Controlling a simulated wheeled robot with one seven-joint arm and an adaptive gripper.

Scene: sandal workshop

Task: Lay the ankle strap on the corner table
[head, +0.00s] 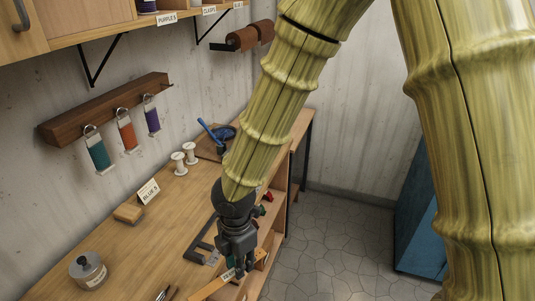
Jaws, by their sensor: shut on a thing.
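My gripper (239,268) points down at the front edge of the wooden workbench (150,225), low in the head view. It is shut on a tan-orange strip (211,288), which looks like the ankle strap. The strip sticks out on both sides of the fingers, and the fingers hide its middle. I cannot tell whether it touches the bench. Which surface is the corner table is not clear; a wooden top (299,130) with a dark leg shows at the far end, partly behind my arm.
On the bench are a grey lidded tin (87,271), a wooden block (129,213), a "BLUE'S" card (149,191) and white spools (179,162). A blue cabinet (421,230) stands at right. The tiled floor (335,240) between is clear.

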